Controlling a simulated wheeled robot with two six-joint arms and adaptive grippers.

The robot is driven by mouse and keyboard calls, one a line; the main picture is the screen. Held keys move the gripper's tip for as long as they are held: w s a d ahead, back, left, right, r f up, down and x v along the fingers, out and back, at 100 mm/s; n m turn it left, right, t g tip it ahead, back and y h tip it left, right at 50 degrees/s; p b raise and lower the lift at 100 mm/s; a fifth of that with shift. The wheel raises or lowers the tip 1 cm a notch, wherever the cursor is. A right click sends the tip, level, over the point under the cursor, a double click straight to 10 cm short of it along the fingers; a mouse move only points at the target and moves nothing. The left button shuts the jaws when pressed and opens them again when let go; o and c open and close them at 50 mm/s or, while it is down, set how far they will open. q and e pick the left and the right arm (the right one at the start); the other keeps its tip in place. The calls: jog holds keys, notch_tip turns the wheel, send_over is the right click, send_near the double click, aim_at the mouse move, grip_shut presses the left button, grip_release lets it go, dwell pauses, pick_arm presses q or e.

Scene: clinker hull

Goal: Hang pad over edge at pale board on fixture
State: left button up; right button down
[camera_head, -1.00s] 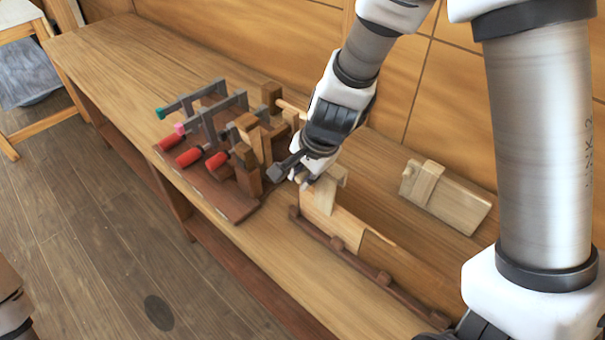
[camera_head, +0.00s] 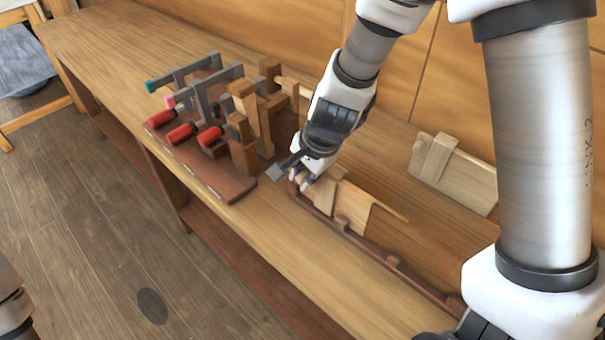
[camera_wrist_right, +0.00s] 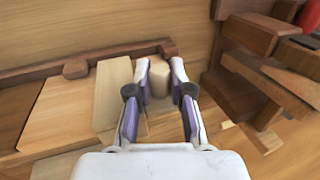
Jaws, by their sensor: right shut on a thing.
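In the right wrist view a pale block (camera_wrist_right: 158,78) lies between the fingertips, and a pale strip (camera_wrist_right: 113,92) beside the left finger covers part of the board. The pale board (camera_head: 350,212) stands along the rail; it also shows in the right wrist view (camera_wrist_right: 58,112). The gripper hides whether the pad rests on the board's edge. My left gripper is out of view.
Left of my right gripper, a dark base (camera_head: 215,182) carries clamps with red handles (camera_head: 180,134) and wooden posts close by. The bench front (camera_head: 245,235) is clear.

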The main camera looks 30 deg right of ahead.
jog(key=shift+f, duration=0.25)
jog(key=c, duration=1)
grip_release()
jog(key=shift+o, duration=0.2)
jog(key=v, duration=0.7)
jog(key=shift+r, duration=0.25)
jog(key=shift+s, duration=0.1)
